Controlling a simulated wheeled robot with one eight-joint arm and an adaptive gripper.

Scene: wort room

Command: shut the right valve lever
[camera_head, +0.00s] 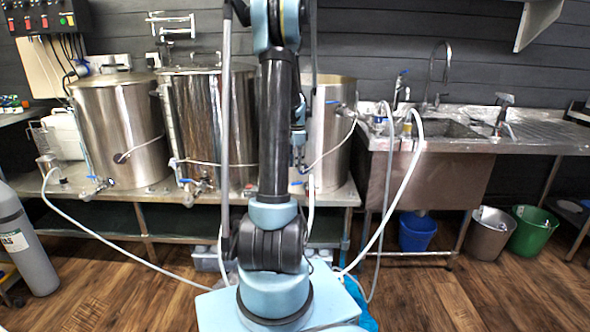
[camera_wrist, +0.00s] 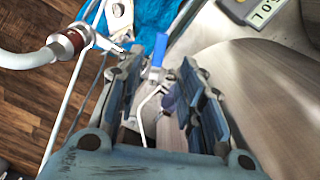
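The right kettle (camera_head: 332,130) is a steel pot standing on the bench, partly hidden behind my arm. In the wrist view, a blue valve lever (camera_wrist: 161,48) stands out from a small metal valve beside a curved steel wall (camera_wrist: 250,85). My gripper (camera_wrist: 160,65) is open, with one finger on either side of the lever's line. The lever shows between and just beyond the fingertips; I cannot tell whether either finger touches it. In the head view my gripper (camera_head: 298,150) hangs in front of the right kettle, and my arm hides most of the valve area there.
A white hose with a copper-brown fitting (camera_wrist: 68,42) lies left of the fingers. Other kettles (camera_head: 118,130) with valves stand to the left on the steel bench (camera_head: 140,200). A sink (camera_head: 450,130) is at right, with a blue bucket (camera_head: 416,232) below. Open wooden floor lies in front.

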